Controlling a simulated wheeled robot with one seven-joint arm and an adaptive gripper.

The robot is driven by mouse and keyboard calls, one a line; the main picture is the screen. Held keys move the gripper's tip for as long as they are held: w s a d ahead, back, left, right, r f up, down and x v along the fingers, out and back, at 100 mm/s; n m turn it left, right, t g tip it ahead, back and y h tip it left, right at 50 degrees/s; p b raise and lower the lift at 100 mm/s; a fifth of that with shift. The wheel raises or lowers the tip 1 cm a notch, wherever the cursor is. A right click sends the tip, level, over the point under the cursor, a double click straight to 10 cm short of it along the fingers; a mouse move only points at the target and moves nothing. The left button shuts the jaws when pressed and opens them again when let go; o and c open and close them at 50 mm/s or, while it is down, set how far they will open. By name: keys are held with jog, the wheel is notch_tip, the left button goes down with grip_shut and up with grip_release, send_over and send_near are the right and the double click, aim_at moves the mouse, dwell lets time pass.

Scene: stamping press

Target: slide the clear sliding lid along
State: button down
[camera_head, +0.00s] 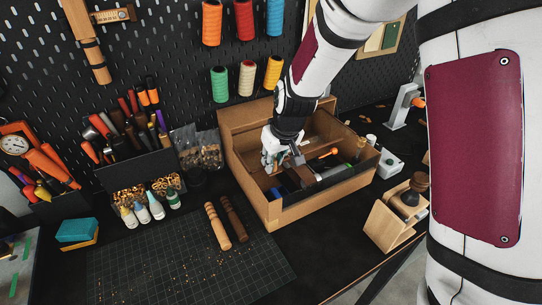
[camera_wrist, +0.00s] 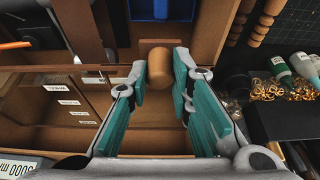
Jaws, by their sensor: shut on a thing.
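My gripper (camera_head: 274,165) reaches down into an open wooden box (camera_head: 235,125) on the bench. In the wrist view its teal-padded fingers (camera_wrist: 161,76) are closed on the sides of a rounded wooden knob (camera_wrist: 167,60). The knob looks like the handle of the clear sliding lid. The lid's clear pane is hard to make out in either view, and I cannot tell where its edges lie. In the head view my gripper hides the knob.
Labelled compartments (camera_wrist: 68,103) lie left of my fingers in the wrist view. Dark tools lie in the box's front part. Two turned wooden handles (camera_head: 217,227) lie on the cutting mat (camera_head: 150,270). A wooden stand (camera_head: 390,222) is right of the box.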

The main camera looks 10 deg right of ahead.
jog(key=s+d+p, duration=0.4)
jog(key=s, duration=0.5)
jog(key=shift+s+r, duration=0.15)
jog(key=shift+s, duration=0.05)
jog(key=c, duration=1.4)
grip_release()
jog(key=shift+o, duration=0.2)
